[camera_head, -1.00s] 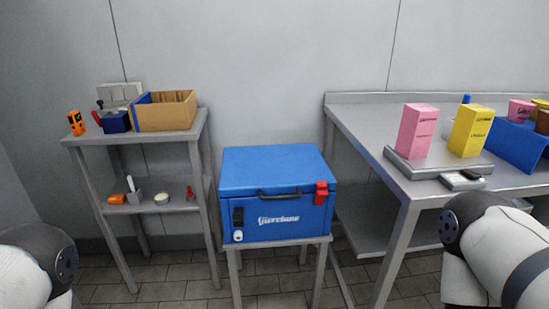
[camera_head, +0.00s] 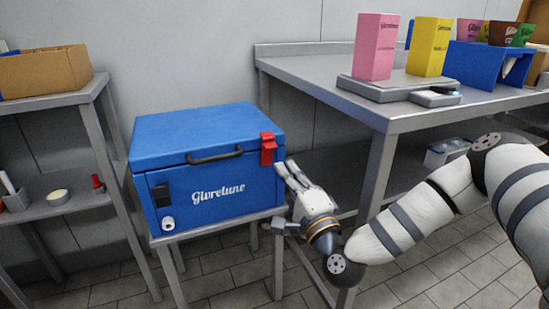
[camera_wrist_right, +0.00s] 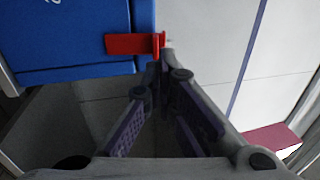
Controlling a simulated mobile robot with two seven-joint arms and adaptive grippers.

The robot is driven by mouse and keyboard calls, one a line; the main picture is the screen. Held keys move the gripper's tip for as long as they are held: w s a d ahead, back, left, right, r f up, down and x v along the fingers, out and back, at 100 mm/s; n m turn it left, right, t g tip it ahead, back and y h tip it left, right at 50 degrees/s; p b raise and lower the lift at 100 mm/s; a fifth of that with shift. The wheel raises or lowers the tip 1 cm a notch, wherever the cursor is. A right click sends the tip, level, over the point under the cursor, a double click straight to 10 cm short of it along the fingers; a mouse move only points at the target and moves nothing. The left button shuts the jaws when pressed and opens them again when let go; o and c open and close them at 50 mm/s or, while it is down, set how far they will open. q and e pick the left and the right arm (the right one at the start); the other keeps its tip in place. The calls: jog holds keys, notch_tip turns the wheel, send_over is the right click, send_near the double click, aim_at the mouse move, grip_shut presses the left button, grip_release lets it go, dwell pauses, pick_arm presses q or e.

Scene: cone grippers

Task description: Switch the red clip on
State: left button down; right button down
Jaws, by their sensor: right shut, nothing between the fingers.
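The red clip (camera_head: 268,148) sits on the front right edge of the blue cooler box (camera_head: 195,185), spanning the lid seam. The lid is down. In the right wrist view the clip (camera_wrist_right: 133,44) juts from the blue box as a flat red tab with a small upright part at its right end. My right gripper (camera_head: 283,168) is shut and empty just right of the box's front corner, slightly below the clip. In the right wrist view its fingertips (camera_wrist_right: 160,66) meet just below the clip's right end; whether they touch it I cannot tell. My left gripper is not in view.
The box stands on a small metal stand (camera_head: 222,222). A steel table (camera_head: 330,85) at right carries a scale (camera_head: 400,88) with a pink carton (camera_head: 376,48) and a yellow carton (camera_head: 428,47). A metal shelf (camera_head: 62,100) stands at left. The floor in front is clear.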

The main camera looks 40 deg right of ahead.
aim_at(268, 140)
jog(key=x, duration=0.6)
jog(key=shift+a, duration=0.1)
jog(key=r+p, duration=0.1)
jog(key=w+r+g+p, duration=0.1)
jog(key=p, duration=0.1)
jog(key=shift+y+p, duration=0.3)
jog(key=shift+w+f, duration=0.2)
jog(key=shift+w, duration=0.15)
jog(key=shift+d, duration=0.25)
jog(key=shift+f, duration=0.1)
